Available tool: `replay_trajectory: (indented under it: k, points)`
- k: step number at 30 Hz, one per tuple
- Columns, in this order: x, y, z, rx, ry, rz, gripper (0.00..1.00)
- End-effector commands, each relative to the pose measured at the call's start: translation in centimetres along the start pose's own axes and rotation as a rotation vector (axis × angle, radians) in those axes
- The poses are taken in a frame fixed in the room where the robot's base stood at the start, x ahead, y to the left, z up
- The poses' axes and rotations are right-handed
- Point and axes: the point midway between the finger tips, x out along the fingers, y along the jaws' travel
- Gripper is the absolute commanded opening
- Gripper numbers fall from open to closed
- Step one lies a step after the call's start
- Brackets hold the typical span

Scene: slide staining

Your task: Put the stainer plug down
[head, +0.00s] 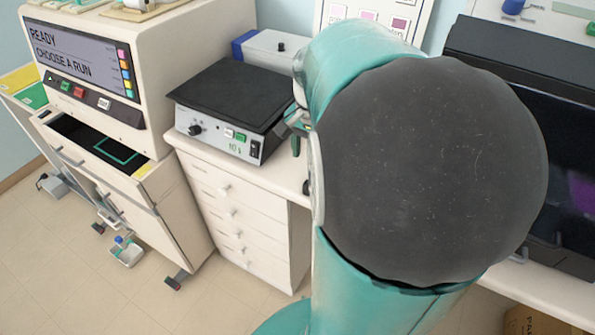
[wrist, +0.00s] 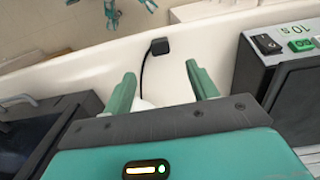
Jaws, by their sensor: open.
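In the wrist view a small black plug (wrist: 160,46) lies on the white bench top, with a thin black cable (wrist: 143,75) running from it back between my fingers. My gripper (wrist: 160,74) is open, its two green fingers apart with nothing clasped between them. The plug shows just beyond the fingertips, apart from both. In the head view my gripper (head: 297,122) shows only partly at the edge of my arm, beside the hotplate, and the plug is hidden. The stainer (head: 140,55) stands at the left, its screen reading "READY CHOOSE A RUN".
The hotplate (head: 235,100) stands on the white bench, close to my gripper; it also shows at the right of the wrist view (wrist: 285,75). A dark-fronted device (head: 520,60) stands at the right. The stainer's drawer (head: 95,150) is open. Bare bench surrounds the plug.

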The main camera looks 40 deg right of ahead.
Motion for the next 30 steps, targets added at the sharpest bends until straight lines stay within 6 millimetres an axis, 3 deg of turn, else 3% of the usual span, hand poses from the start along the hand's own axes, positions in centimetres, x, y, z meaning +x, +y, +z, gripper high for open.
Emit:
replay_trajectory:
  k: [6, 14, 21, 30]
  points:
    - [4.4, 0.1, 0.2, 0.003, -0.005, 0.002, 0.58]
    - [6.7, 0.2, 0.0, 0.004, -0.003, 0.001, 0.58]
    - [10.2, 0.2, -0.3, 0.004, -0.005, 0.002, 0.58]
    - [11.4, 0.1, -0.5, 0.003, -0.001, 0.0, 0.58]
